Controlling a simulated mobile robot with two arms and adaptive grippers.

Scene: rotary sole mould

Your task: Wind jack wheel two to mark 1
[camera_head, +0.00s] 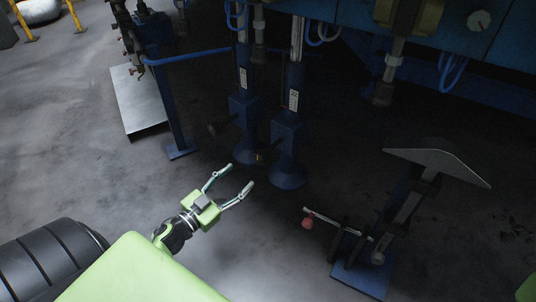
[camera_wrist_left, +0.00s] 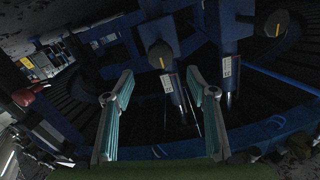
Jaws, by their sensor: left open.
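Two blue jacks stand side by side in the head view, one on the left (camera_head: 243,110) and one on the right (camera_head: 287,135), each with a white scale label. Each has a small dark hand wheel, one at the left jack (camera_head: 216,128) and one at the right jack (camera_head: 266,156). In the left wrist view, two dark wheels with yellow marks show, one near the middle (camera_wrist_left: 160,55) and one at upper right (camera_wrist_left: 277,23). I cannot tell which is number two; scale marks are unreadable. My left gripper (camera_head: 241,176) is open and empty, apart from and below the wheels.
A stand with a grey sloped top (camera_head: 437,163) and a red-knobbed lever (camera_head: 308,222) is at right. A blue post (camera_head: 176,115) and a pale metal plate (camera_head: 137,100) are at left. The blue machine body (camera_head: 480,45) overhangs above. The floor left of my gripper is clear.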

